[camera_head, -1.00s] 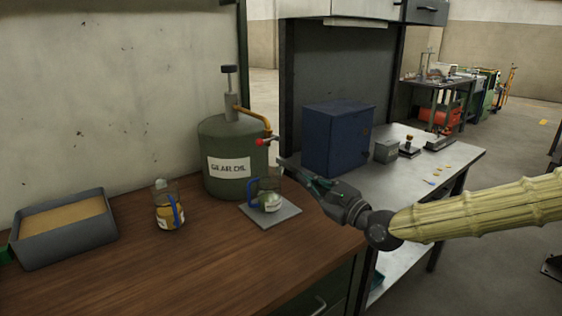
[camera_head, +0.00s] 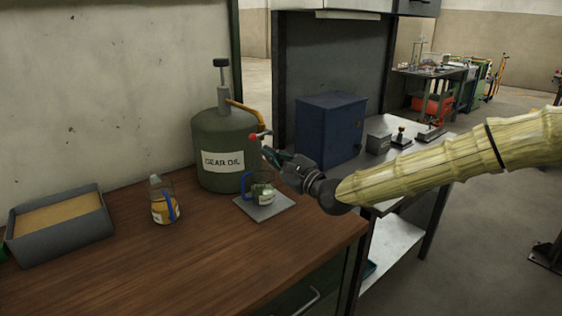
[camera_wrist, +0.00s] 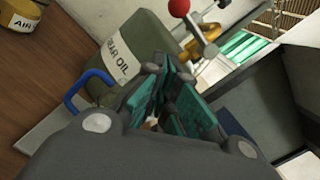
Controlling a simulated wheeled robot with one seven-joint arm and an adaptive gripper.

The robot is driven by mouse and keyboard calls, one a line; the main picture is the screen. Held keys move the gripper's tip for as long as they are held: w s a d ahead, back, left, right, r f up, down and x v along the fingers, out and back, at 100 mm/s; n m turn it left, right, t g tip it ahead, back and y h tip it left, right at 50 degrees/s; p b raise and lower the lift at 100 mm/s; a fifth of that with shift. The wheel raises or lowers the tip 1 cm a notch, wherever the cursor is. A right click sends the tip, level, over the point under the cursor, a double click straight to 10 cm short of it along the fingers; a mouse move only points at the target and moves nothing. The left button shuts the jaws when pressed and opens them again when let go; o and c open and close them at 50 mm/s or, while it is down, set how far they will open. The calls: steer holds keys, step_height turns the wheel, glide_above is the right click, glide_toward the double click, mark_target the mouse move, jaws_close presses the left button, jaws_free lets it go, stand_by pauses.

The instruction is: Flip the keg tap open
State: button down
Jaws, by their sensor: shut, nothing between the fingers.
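The green keg (camera_head: 222,150) labelled "GEAR OIL" stands on the wooden bench. A pump post rises from its top, and a brass-coloured spout carries the tap with a red knob (camera_head: 254,136). In the wrist view the red tap knob (camera_wrist: 179,8) is at the top, beyond the fingers, on a metal lever. My gripper (camera_head: 268,153) is shut and empty, just below and right of the tap, apart from it. Its teal-padded fingers (camera_wrist: 172,95) show in the wrist view, in front of the keg (camera_wrist: 140,45). A glass mug with a blue handle (camera_head: 262,190) stands on a grey plate below the tap.
A grey tray (camera_head: 60,232) is at far left. A blue cabinet (camera_head: 328,128) stands behind my gripper on a metal bench. The front of the wooden bench is clear.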

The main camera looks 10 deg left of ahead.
mark_target(261, 135)
steer(key=shift+s+a+r, duration=0.3)
steer(key=shift+r, duration=0.3)
steer(key=shift+s+a+r, duration=0.25)
steer(key=shift+r, duration=0.3)
